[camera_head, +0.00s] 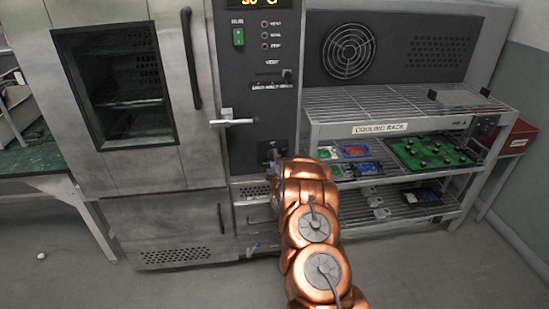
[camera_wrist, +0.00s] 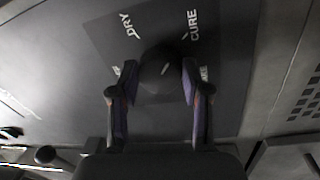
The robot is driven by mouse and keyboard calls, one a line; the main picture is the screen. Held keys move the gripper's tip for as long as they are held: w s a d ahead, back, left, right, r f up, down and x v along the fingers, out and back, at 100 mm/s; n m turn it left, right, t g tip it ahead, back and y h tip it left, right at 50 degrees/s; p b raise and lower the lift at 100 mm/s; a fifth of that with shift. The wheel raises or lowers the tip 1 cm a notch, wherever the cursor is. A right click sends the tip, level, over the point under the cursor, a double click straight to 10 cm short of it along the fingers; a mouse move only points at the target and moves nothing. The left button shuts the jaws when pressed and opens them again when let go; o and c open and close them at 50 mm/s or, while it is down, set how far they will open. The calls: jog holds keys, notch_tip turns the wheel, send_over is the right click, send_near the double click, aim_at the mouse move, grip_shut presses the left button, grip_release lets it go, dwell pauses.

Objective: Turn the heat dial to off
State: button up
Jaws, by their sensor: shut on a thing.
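The round black heat dial (camera_wrist: 162,66) sits on a dark label plate in the wrist view. A short pale mark on it slants toward the upper right, roughly toward the word CURE. DRY is printed at the upper left; two lower labels are mostly hidden behind the fingers. My gripper (camera_wrist: 160,78) is shut on the dial, one finger on each side. In the head view my gripper (camera_head: 275,160) is at the lower part of the oven's dark control panel (camera_head: 252,100), and my copper arm hides the dial there.
The oven door (camera_head: 180,100) has a long dark handle, and a pale lever handle (camera_head: 232,121) juts out just above my gripper. The cooling rack (camera_head: 395,128) with green, blue and red boards stands close on the right. Floor (camera_head: 190,288) is open in front.

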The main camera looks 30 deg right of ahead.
jog(key=n+b, duration=0.4)
jog(key=n+y+b, duration=0.1)
jog(key=n+b, duration=0.3)
jog(key=b, duration=0.1)
jog(key=n+b, duration=0.5)
jog(key=shift+d+f+y, duration=0.15)
jog(key=shift+f+y, duration=0.15)
jog(key=shift+y, duration=0.1)
jog(key=n+b, duration=0.4)
jog(key=b, duration=0.4)
jog(key=shift+r+b, duration=0.15)
jog(key=shift+b, duration=0.2)
jog(key=n+b, duration=0.7)
jog(key=b, duration=0.5)
jog(key=shift+r, duration=0.15)
jog(key=shift+r+n+g+b, duration=0.2)
jog(key=shift+n+b, duration=0.45)
jog(key=shift+n, duration=0.1)
jog(key=shift+r+n+g+b, duration=0.15)
jog(key=shift+n+g+b, duration=0.05)
jog(key=shift+n+b, duration=0.5)
